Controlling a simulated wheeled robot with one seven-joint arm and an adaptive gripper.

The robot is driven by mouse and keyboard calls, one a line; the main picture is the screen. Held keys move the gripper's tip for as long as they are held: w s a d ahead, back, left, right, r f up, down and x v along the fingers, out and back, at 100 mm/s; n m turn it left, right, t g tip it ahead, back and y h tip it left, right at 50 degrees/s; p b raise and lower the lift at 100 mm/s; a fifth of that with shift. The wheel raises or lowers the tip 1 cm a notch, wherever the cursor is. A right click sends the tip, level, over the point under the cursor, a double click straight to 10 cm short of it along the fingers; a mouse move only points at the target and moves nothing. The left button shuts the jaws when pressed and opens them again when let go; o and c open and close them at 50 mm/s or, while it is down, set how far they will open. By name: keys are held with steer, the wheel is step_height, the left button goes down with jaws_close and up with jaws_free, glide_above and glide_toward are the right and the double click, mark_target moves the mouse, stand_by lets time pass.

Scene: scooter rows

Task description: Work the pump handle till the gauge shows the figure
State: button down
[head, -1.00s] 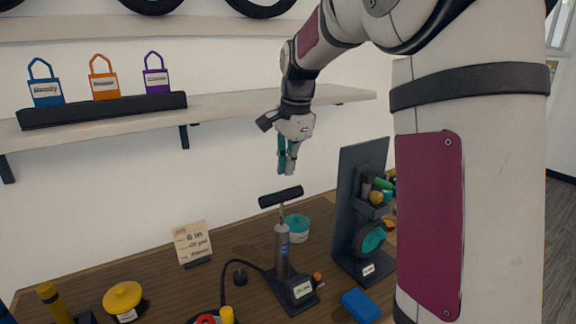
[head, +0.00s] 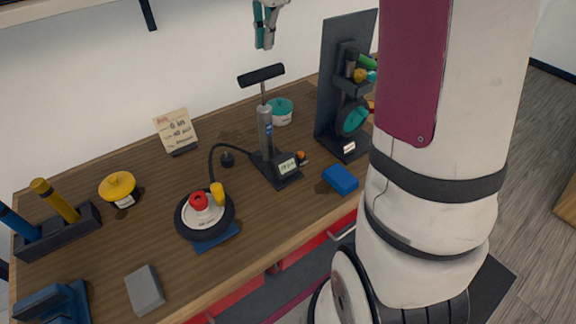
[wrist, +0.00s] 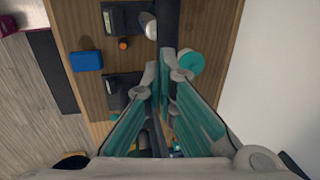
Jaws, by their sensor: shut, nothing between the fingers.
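The floor pump (head: 265,130) stands upright on the wooden bench in the head view. Its black T-handle (head: 261,75) is raised on a thin rod. The gauge (head: 287,167) is on the pump's base; its figure is too small to read. A hose runs from the pump to a small wheel (head: 183,222) with a red knob and a yellow valve piece. A note card (head: 176,129) stands behind; its writing is hard to read. My gripper (head: 264,46) is shut and empty, above the handle and apart from it. In the wrist view the fingers (wrist: 165,66) point down over the bench.
A blue block (head: 340,180) lies right of the pump, and a teal tub (head: 280,111) stands behind it. A dark upright tool stand (head: 334,75) is at right. A yellow-lidded pot (head: 117,187) and a grey block (head: 145,290) are at left. The bench between pot and pump is mostly clear.

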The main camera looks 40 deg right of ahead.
stand_by(0.3)
step_height(320, 180, up, 7)
steer(key=b, duration=0.6)
glide_above(262, 70)
steer(key=s, duration=0.2)
steer(key=shift+s+r, duration=0.35)
steer(key=shift+r, duration=0.2)
steer(key=w+f, duration=0.1)
steer(key=f, duration=0.3)
steer(key=f+p, duration=0.1)
steer(key=f, duration=0.4)
steer(key=w+f, duration=0.1)
steer(key=f, duration=0.3)
steer(key=shift+w+f+p, duration=0.35)
steer(key=shift+f, duration=0.05)
steer(key=shift+f, duration=0.1)
